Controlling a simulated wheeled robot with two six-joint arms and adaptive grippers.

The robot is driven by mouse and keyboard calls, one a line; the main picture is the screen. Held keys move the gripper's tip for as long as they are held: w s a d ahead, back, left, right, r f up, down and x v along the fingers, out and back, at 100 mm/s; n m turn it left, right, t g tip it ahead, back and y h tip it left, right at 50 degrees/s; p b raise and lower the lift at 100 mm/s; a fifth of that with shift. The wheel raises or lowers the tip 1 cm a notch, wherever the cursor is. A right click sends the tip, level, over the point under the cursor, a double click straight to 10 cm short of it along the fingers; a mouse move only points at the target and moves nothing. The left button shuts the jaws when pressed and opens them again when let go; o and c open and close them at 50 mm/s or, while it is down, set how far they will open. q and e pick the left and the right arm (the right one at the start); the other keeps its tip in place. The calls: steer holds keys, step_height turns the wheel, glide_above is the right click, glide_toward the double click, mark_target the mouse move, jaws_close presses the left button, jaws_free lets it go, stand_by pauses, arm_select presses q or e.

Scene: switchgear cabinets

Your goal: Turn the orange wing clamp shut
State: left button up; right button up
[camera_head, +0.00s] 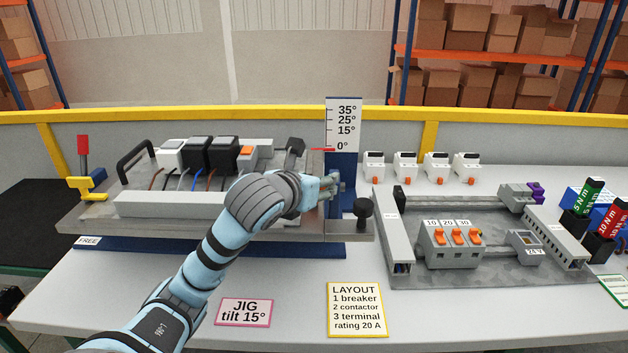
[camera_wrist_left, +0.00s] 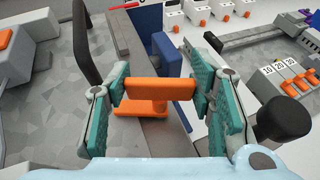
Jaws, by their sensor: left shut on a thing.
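The orange wing clamp (camera_wrist_left: 158,90) shows in the left wrist view, its bar lying across between my fingers above a lower orange part. My left gripper (camera_wrist_left: 160,92) is shut on it, with teal pads at both ends of the bar. In the head view my left gripper (camera_head: 328,187) is at the right edge of the grey jig plate (camera_head: 90,215), and the clamp is hidden behind it. My right gripper is in neither view.
A black knob (camera_head: 362,207) stands just right of my left gripper. The scale post (camera_head: 343,125) rises behind, its red pointer near 0°. A second panel (camera_head: 420,200) with orange-switched terminals (camera_head: 452,240) lies to the right. The front of the table is mostly clear.

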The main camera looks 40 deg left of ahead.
arm_select(q)
steer(key=o, duration=1.2)
steer(key=shift+s, duration=0.1)
steer(key=shift+r, duration=0.1)
